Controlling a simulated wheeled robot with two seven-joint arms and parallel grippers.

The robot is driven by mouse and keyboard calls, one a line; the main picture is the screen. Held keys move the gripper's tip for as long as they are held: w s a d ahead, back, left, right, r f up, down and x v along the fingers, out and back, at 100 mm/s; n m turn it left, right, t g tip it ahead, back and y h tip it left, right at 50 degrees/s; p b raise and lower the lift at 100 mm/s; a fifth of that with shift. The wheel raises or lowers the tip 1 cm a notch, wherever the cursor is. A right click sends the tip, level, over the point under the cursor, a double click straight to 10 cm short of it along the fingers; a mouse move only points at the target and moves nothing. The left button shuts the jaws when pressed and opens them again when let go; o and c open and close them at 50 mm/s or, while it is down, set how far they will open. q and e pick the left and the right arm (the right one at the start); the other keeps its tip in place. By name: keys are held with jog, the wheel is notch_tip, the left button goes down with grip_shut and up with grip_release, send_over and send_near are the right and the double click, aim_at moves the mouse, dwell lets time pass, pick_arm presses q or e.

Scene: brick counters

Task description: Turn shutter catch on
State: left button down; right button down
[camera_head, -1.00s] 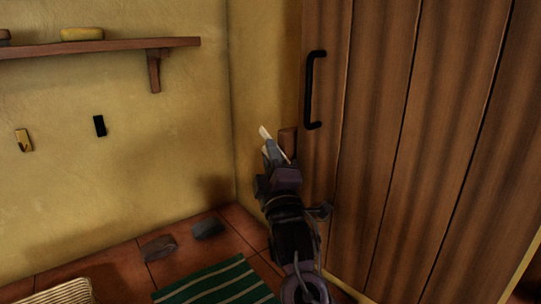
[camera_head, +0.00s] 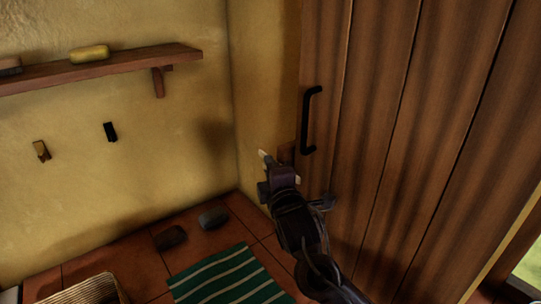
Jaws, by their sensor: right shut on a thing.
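The brown wooden shutter catch (camera_head: 287,151) is a small block at the left edge of the tall plank shutter (camera_head: 375,130), low and left of its black handle (camera_head: 309,120). My right gripper (camera_head: 279,166) is at the catch, with pale fingertips on either side of its lower part. It is shut on the catch. The gripper hides the catch's lower part, so its exact angle is hard to tell. My left gripper is not in view.
A wooden shelf (camera_head: 120,66) with a yellow block (camera_head: 89,53) is on the left wall, above two small hooks. A striped green mat (camera_head: 228,279), two dark stones and a woven basket (camera_head: 85,290) are on the tiled floor. Outdoor green shows at far right.

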dwell(0.5)
jog(key=c, duration=1.4)
grip_release()
jog(key=shift+c, duration=0.2)
jog(key=b+v, duration=0.3)
jog(key=v, duration=0.4)
jog(key=shift+s, duration=0.4)
jog(key=shift+d, duration=0.15)
